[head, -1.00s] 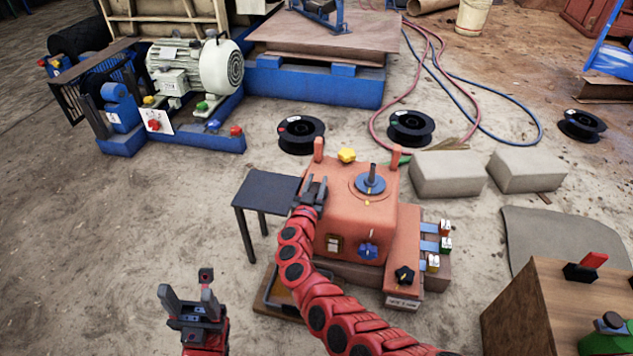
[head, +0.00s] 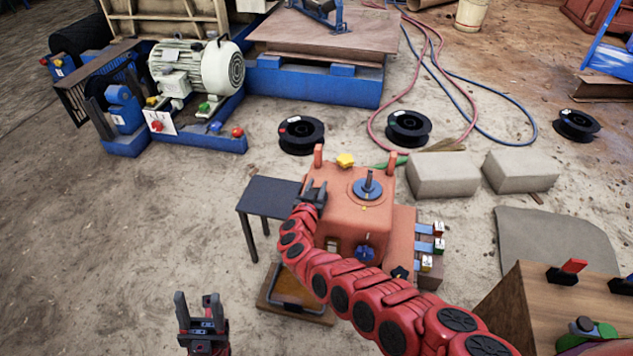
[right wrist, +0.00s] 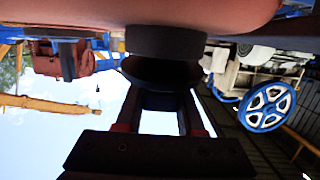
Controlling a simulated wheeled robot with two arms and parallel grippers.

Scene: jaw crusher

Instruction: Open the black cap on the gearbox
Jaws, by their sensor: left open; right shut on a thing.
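The orange gearbox (head: 355,215) stands mid-floor, with a yellow star knob (head: 345,160) and a blue-grey disc (head: 370,189) on top. My right gripper (head: 315,192) is at its upper left side, its arm crossing in front. In the right wrist view, the gearbox body (right wrist: 90,16) spans the top edge, with a black cylinder (right wrist: 166,40) against it. A round black cap (right wrist: 160,72) sits beside that cylinder, between my right fingers, which are shut on it. I cannot tell whether cap and cylinder touch. My left gripper (head: 200,310) is open and empty, lower left.
A small dark table (head: 270,196) stands left of the gearbox, and a shallow tray (head: 290,300) lies before it. Grey blocks (head: 443,174) lie to the right. A wooden cabinet (head: 530,310) fills the lower right. The floor at left is clear.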

